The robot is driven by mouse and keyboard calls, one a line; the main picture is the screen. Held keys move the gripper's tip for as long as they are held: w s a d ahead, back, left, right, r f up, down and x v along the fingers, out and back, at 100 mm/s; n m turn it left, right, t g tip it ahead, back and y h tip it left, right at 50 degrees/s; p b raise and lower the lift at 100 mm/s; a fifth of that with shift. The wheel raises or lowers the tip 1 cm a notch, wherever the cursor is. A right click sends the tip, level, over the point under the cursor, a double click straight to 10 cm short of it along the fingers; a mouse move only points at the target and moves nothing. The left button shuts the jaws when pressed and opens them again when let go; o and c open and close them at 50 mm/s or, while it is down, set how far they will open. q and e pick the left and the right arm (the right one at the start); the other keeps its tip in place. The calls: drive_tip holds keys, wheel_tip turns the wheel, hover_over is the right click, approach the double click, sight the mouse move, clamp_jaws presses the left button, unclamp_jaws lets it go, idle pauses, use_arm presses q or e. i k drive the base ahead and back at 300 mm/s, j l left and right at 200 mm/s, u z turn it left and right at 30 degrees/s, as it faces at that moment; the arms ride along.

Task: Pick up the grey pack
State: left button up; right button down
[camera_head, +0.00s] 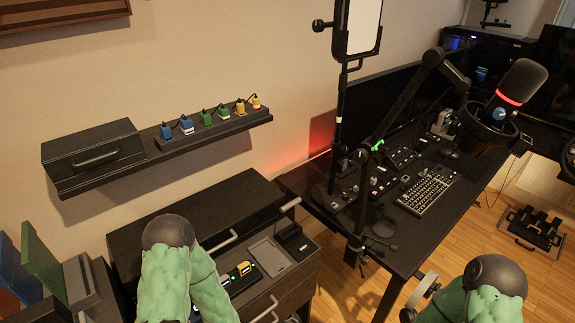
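A flat grey rectangular piece (269,257) lies in the open top drawer of the black cabinet, and it may be the grey pack. A small black box (295,241) sits to its right, and a dark strip with yellow and green blocks (243,270) lies to its left. My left arm, in a green sleeve, rises at the bottom left and covers part of the cabinet and drawer. My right arm, also green, is at the bottom right in front of the desk. I cannot make out either gripper's fingers in this view.
The black cabinet (205,212) stands left of a black desk (420,240) with a keyboard (427,191), a microphone (515,88) and a tall lamp stand. Pedals (537,227) lie on the wooden floor.

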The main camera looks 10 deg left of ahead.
sight(225, 282)
drive_tip(key=u, duration=1.05)
drive_tip(key=z, duration=1.85)
drive_tip(key=u, duration=1.85)
drive_tip(key=l+z, duration=0.15)
